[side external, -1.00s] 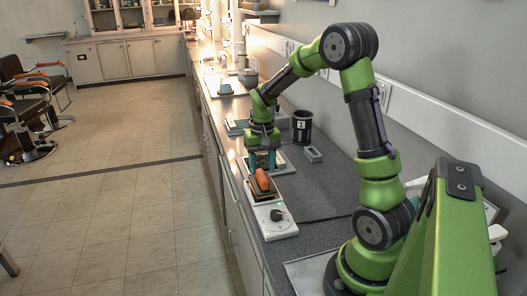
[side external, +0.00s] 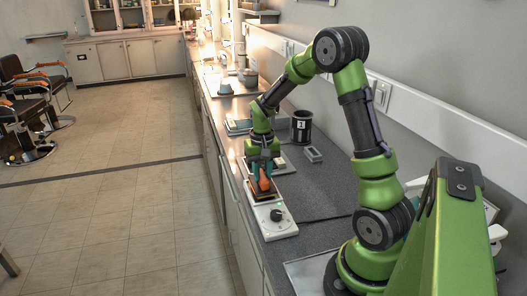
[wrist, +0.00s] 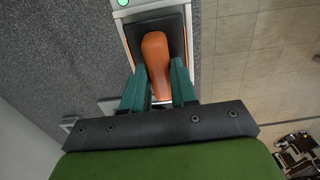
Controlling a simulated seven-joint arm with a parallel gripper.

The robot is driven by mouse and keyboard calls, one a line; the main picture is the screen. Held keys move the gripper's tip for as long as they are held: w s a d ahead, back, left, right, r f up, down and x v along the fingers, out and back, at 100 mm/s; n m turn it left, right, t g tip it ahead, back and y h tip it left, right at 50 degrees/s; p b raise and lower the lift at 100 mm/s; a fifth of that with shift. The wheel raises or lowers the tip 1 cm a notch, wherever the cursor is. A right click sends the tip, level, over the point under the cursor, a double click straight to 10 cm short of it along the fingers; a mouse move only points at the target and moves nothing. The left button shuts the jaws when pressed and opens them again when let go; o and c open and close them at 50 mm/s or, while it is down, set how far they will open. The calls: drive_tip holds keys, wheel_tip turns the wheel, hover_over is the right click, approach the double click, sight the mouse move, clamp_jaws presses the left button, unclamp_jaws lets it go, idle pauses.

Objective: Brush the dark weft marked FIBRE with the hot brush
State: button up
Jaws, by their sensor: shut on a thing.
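The hot brush's orange handle (side external: 264,184) shows on the plate of a white heater (side external: 283,232). In the wrist view the handle (wrist: 155,48) lies over the heater's dark plate (wrist: 179,35), lengthwise between my fingers. My gripper (side external: 262,175) has its teal fingers shut on the handle; it also shows in the wrist view (wrist: 159,72). The brush still appears on or just above the plate; I cannot tell which. The brush's underside is hidden. I can read no FIBRE mark, so I cannot tell which thing is the dark weft.
A dark cup marked 1 (side external: 301,127) and a small grey block (side external: 313,155) stand right of my gripper. A flat pale-edged board (side external: 283,167) lies partly behind it. Stacked flat pieces (side external: 238,127) lie farther back. The grey counter (side external: 318,190) is clear on the right.

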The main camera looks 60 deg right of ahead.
sight(262, 175)
drive_tip(key=shift+o, duration=1.1)
clamp_jaws()
drive_tip(key=shift+r, duration=0.1)
drive_tip(key=shift+r, duration=3.45)
